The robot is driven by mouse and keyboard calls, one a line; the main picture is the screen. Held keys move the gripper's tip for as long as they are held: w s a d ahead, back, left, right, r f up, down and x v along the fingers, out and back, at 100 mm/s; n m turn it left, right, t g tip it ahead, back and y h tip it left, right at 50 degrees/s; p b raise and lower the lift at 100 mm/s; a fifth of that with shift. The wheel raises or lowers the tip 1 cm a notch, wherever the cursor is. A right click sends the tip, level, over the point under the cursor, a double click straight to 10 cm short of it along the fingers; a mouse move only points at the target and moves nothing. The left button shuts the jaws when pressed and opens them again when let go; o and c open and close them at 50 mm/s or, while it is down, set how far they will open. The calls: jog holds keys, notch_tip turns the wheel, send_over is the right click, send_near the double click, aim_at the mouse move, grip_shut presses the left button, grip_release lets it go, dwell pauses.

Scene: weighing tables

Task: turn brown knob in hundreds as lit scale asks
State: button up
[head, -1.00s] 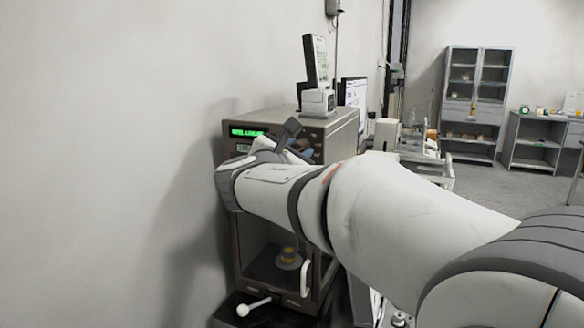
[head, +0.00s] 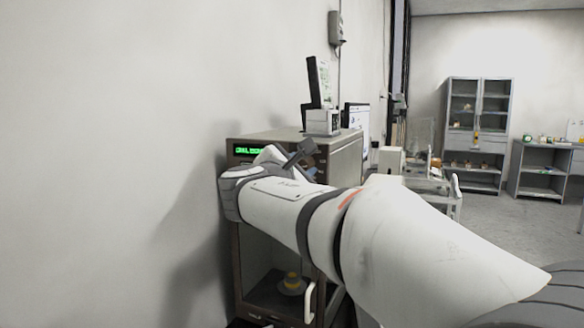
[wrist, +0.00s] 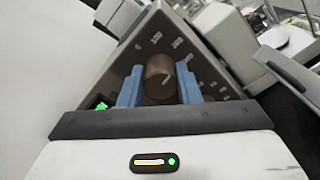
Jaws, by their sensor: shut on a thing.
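The brown knob (wrist: 160,78) sits on the sloping front panel of the scale in the wrist view, with printed dial numbers around it, among them what looks like 100 and 200. My gripper (wrist: 160,92) has its two blue fingers on either side of the knob, shut on it. The scale (head: 342,160) is a brown-grey cabinet with a lit green display (head: 249,151), whose text is too small to read surely. In the head view my arm hides the knob and much of the panel.
A white door handle (head: 309,303) sticks out at the scale's lower front. A bare wall is close on the left. Shelves (head: 478,130) stand far back right, with open floor before them.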

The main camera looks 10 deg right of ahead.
jog(key=o, duration=1)
jog(key=v, duration=0.8)
jog(key=shift+w+b, duration=0.1)
jog(key=shift+b, duration=0.2)
dwell(0.5)
